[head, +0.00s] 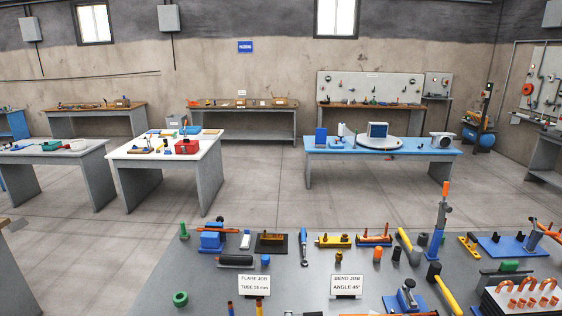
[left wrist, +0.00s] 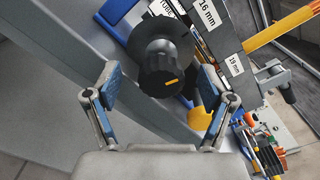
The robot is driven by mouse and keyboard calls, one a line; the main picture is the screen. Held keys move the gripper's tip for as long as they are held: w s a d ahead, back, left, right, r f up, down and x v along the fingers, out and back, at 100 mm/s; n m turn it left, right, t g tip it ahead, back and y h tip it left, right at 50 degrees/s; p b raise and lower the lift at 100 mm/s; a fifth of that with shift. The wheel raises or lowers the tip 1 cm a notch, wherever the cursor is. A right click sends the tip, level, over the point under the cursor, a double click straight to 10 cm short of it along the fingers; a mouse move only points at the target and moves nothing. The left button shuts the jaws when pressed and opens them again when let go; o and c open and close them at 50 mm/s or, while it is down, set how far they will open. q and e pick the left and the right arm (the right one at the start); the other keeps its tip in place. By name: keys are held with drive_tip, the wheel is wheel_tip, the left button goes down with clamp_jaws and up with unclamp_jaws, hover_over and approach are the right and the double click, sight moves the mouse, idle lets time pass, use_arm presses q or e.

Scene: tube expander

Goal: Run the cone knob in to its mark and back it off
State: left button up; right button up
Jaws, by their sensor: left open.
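In the left wrist view, a black ribbed knob (left wrist: 160,75) with a short orange mark line on its end face points toward the camera. Behind it is a wider black round collar (left wrist: 184,36). My left gripper (left wrist: 159,80) is open, with one blue-padded finger on each side of the knob. Gaps show between both pads and the knob in this view; how deep the knob sits between the fingers is hard to tell. Neither gripper shows in the head view, and I cannot tell there which tool carries the knob. My right gripper is not in view.
Beside the knob is a grey bar with a 16 mm label (left wrist: 208,15) and a 19 mm label (left wrist: 235,66). A yellow handle (left wrist: 280,31) lies beyond. In the head view, the grey bench (head: 205,285) holds several tools and two job signs, FLARE JOB (head: 254,285) and BEND JOB (head: 346,286).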

use_arm(q)
drive_tip(key=shift+o, duration=0.5)
drive_tip(key=shift+s, duration=0.15)
drive_tip(key=s, duration=0.6)
drive_tip(key=shift+s, duration=0.4)
drive_tip(key=shift+a, duration=0.1)
drive_tip(key=s+a+f+n+g, duration=0.25)
drive_tip(key=s+f+n, duration=0.2)
drive_tip(key=f, duration=0.65)
drive_tip(key=s+a+f+n+g+y, duration=0.15)
drive_tip(key=s+f+n+g, duration=0.35)
drive_tip(key=f, duration=0.6)
drive_tip(key=s+a+f+n+g, duration=0.25)
drive_tip(key=s+f, duration=0.45)
drive_tip(key=f, duration=0.5)
drive_tip(key=s+f+n+g, duration=0.3)
drive_tip(key=s+f+n, duration=0.3)
drive_tip(key=s, duration=0.9)
drive_tip(key=s+a+f+n+g, duration=0.1)
drive_tip(key=s+f+n+g, duration=0.3)
drive_tip(key=s, duration=1)
wheel_tip(320, 180, down, 3)
drive_tip(key=shift+s+a+f+n+h, duration=0.1)
drive_tip(key=shift+s+a+n+h, duration=0.25)
drive_tip(key=shift+n, duration=0.75)
